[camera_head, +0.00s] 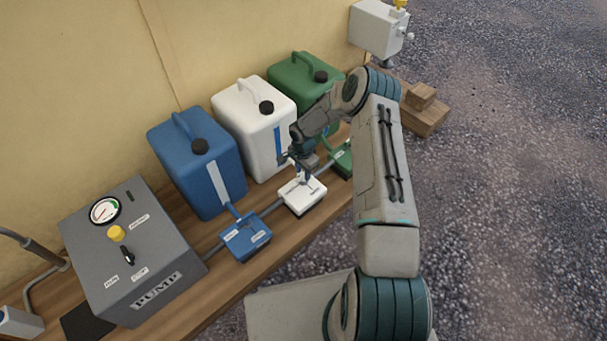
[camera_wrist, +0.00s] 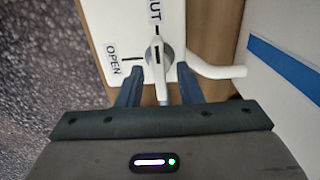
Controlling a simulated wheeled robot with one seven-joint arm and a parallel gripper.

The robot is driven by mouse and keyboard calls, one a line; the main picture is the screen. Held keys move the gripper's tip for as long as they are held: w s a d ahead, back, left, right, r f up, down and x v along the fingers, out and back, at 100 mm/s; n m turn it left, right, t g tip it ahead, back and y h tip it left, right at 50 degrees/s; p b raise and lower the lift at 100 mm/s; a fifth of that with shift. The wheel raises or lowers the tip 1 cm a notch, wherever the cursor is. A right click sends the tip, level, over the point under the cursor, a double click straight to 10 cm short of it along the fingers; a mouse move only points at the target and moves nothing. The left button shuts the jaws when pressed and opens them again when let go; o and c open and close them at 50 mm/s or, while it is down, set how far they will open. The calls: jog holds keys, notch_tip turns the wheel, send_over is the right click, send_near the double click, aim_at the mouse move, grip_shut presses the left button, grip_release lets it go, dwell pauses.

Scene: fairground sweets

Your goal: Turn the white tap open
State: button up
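The white tap block (camera_head: 302,194) sits on the wooden bench in front of the white canister (camera_head: 258,128). In the wrist view its white lever (camera_wrist: 159,80) stands between the two dark fingers of my gripper (camera_wrist: 160,92), with a gap on each side. The gripper is open around the lever. The black line on the lever lines up roughly with the mark by the partly cut-off SHUT label (camera_wrist: 154,12). The OPEN label (camera_wrist: 112,64) and its mark are to the left. In the head view my gripper (camera_head: 304,172) is just above the block and partly hides it.
A blue tap block (camera_head: 246,238) is left of the white one and a green tap block (camera_head: 343,160) is right, joined by grey pipe. Blue (camera_head: 190,160) and green (camera_head: 295,82) canisters stand behind. A grey pump box (camera_head: 150,275) is at left. Open ground lies in front.

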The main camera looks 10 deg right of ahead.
jog(key=shift+f, duration=0.3)
grip_shut()
